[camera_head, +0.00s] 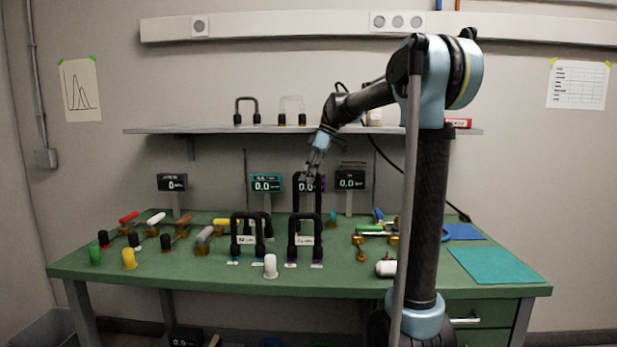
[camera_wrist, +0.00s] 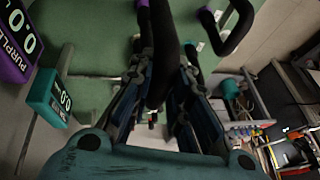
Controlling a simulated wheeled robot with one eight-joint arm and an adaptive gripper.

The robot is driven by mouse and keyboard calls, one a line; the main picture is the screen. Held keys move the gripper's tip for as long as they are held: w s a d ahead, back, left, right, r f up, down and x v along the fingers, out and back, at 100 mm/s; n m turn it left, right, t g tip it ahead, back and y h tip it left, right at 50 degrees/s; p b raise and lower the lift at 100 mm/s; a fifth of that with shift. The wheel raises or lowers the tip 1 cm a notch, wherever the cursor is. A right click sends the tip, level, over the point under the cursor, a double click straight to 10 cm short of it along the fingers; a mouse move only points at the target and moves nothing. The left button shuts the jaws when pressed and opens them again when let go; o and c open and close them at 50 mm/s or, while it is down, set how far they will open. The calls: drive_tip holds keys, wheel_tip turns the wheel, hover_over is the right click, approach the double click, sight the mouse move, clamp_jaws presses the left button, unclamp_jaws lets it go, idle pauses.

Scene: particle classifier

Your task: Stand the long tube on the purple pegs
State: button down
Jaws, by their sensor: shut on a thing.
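My gripper (camera_head: 310,176) is shut on the long tube (camera_head: 319,196), a black U-shaped tube, by its top bend. In the head view its two legs hang down in front of the purple display (camera_head: 304,186). In the wrist view the long tube (camera_wrist: 163,50) passes between my fingers (camera_wrist: 160,100). Its lower ends are hidden behind a labelled black U tube (camera_head: 293,237) at the front of the bench. Small purple marks (camera_head: 291,264) show at that front tube's feet. I cannot tell whether the held tube touches any pegs.
Another labelled black U tube (camera_head: 236,238) stands left, with a further one (camera_head: 268,226) behind it. A white capped piece (camera_head: 270,266) stands at the front. Coloured tools and weights lie on both sides of the green bench (camera_head: 200,272). A teal display (camera_head: 265,183) stands left of the held tube.

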drive_tip(key=shift+f, duration=1.3)
drive_tip(key=c, duration=1.4)
unclamp_jaws()
drive_tip(key=shift+c, duration=0.2)
drive_tip(key=shift+r, duration=0.15)
drive_tip(key=v, duration=1.1)
drive_tip(key=shift+d+r, duration=0.2)
drive_tip(key=shift+r, duration=0.1)
drive_tip(key=shift+w, duration=0.1)
